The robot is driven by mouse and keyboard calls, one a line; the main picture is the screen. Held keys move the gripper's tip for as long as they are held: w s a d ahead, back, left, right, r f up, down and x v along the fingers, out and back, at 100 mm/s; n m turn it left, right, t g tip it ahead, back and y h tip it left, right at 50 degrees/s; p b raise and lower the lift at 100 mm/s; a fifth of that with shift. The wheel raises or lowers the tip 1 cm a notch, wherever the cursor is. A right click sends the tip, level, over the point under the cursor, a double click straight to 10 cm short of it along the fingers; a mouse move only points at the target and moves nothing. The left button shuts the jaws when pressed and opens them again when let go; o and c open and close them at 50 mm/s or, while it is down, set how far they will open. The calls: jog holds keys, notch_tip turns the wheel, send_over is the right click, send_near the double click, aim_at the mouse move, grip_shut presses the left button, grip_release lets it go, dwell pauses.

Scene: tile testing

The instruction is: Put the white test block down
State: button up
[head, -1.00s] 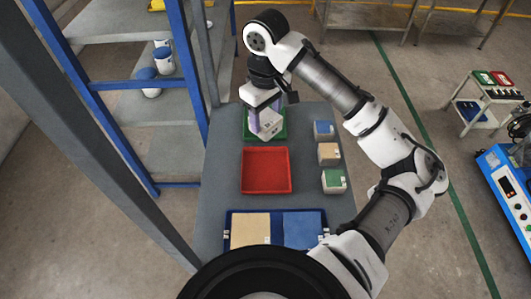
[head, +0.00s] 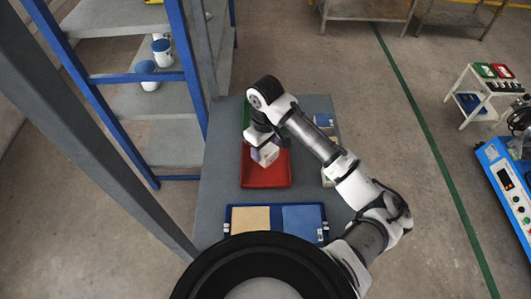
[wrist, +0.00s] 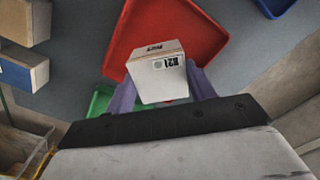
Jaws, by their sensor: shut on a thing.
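My gripper (head: 262,150) is shut on the white test block (head: 268,158), above the far part of the red tray (head: 265,182) in the head view. In the wrist view the white block (wrist: 160,75) sits between my purple fingers, with a printed label on its face. The red tray (wrist: 195,25) shows behind and below it, empty where visible. The block appears raised above the tray floor, but the exact gap is hard to tell. My arm hides part of the tray's surroundings in the head view.
A green tray (head: 247,112) lies beyond the red one, mostly hidden. A blue tray (head: 230,214) with a tan and a blue tile is at the table's near end. Sample blocks, one blue-topped (head: 323,120), line the right side, partly behind my arm. A shelf post stands at left.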

aim_at(265, 155)
jog(key=shift+f, duration=1.85)
jog(key=shift+f, duration=0.2)
jog(key=o, duration=0.9)
jog(key=shift+o, duration=0.2)
notch_tip(265, 155, up, 12)
jog(key=shift+r+b, duration=0.2)
jog(key=shift+b, duration=0.35)
